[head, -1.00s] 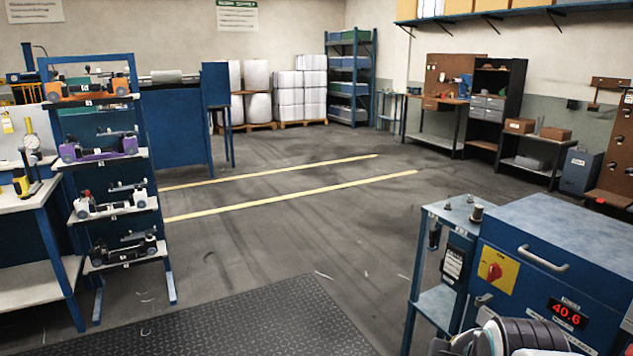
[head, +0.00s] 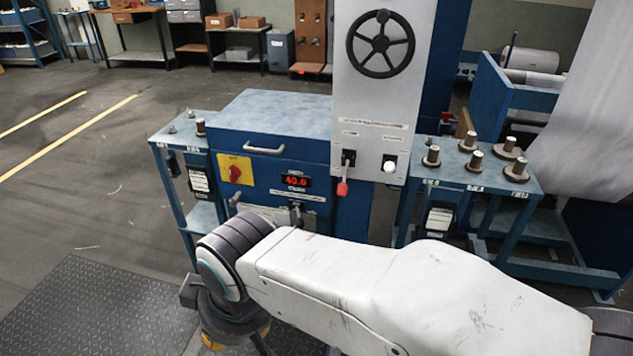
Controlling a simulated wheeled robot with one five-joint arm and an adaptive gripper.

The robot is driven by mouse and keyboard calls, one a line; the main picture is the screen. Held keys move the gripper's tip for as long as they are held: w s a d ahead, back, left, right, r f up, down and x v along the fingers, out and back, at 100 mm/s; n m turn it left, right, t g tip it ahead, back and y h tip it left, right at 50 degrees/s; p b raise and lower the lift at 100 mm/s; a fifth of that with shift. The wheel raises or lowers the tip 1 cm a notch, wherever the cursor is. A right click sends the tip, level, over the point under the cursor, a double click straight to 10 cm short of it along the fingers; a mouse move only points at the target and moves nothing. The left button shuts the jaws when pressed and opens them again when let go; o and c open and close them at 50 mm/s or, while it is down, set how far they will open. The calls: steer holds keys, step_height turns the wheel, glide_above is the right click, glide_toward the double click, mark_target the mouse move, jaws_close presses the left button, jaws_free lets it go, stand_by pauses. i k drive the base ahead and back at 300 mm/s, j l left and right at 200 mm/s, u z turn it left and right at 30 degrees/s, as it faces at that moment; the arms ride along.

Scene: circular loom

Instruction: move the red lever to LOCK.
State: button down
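The red lever (head: 342,188) is a small red grip on a black mount, hanging down from the lower part of a white panel (head: 372,105). Small labels sit above it on the panel, but I cannot read them, so LOCK does not show. My arm crosses the lower part of the head view, in front of and below the lever. My gripper (head: 225,335) is at the arm's lower left end, apart from the lever and well to its lower left. Its fingers are cut off or hidden, so I cannot tell if it is open.
A black handwheel (head: 381,43) is above the lever, and a pale knob (head: 389,165) is right of it. The blue cabinet (head: 270,120) has a red switch (head: 235,173) and a display (head: 295,181) reading 40.6. A side table (head: 480,175) holds several weights. Floor is free at left.

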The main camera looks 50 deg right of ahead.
mark_target(342, 188)
steer(key=l+z, duration=0.15)
steer(key=z, duration=1.5)
steer(key=j+u, duration=0.2)
steer(key=u, duration=0.25)
steer(key=j+u, duration=0.2)
steer(key=u, duration=0.3)
steer(key=i+j+u, duration=0.1)
steer(key=u, duration=0.35)
steer(key=i+j+u, duration=0.1)
steer(key=u, duration=0.35)
